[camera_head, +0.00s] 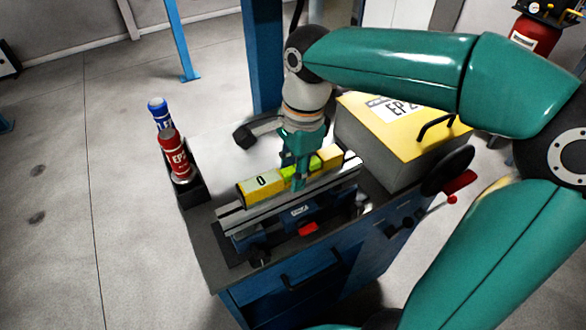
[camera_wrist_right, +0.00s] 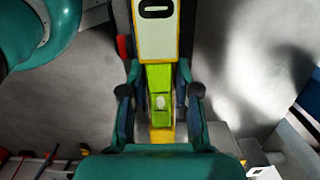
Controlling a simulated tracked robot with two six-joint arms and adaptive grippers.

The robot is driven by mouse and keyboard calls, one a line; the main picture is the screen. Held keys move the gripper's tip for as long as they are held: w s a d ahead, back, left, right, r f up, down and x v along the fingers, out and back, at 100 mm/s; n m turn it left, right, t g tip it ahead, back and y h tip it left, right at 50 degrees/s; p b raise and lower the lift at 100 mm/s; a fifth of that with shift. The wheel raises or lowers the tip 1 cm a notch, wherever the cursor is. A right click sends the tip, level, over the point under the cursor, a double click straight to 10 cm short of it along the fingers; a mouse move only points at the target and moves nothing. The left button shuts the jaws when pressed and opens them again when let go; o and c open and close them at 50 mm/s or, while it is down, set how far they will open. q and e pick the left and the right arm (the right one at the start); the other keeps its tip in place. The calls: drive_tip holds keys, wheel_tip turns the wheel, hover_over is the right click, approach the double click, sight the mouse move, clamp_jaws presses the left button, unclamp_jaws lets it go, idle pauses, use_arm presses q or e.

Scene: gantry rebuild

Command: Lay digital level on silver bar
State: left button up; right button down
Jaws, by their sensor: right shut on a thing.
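The digital level is a long yellow bar with a bright green middle and a pale face marked 0. In the head view the digital level (camera_head: 262,186) lies along the line of the silver bar (camera_head: 290,203), just above or on it; I cannot tell if they touch. The silver bar is held on a blue fixture on the bench. My right gripper (camera_head: 301,180) comes down from above and is shut on the level's middle. In the right wrist view the level (camera_wrist_right: 157,30) runs between the fingers of my right gripper (camera_wrist_right: 160,103). My left gripper is not in view.
A red bottle (camera_head: 173,152) and a blue bottle (camera_head: 159,112) stand in a dark holder at the bench's left edge. A grey case with a yellow lid (camera_head: 384,127) stands at the back right. The blue bench (camera_head: 275,290) has a drawer handle in front.

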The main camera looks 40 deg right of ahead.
drive_tip(key=c, duration=0.8)
unclamp_jaws()
drive_tip(key=shift+o, duration=0.2)
wheel_tip(320, 180, up, 12)
drive_tip(key=d, duration=0.1)
drive_tip(key=shift+s+d, duration=0.15)
drive_tip(key=shift+d, duration=0.1)
drive_tip(key=shift+f, duration=0.1)
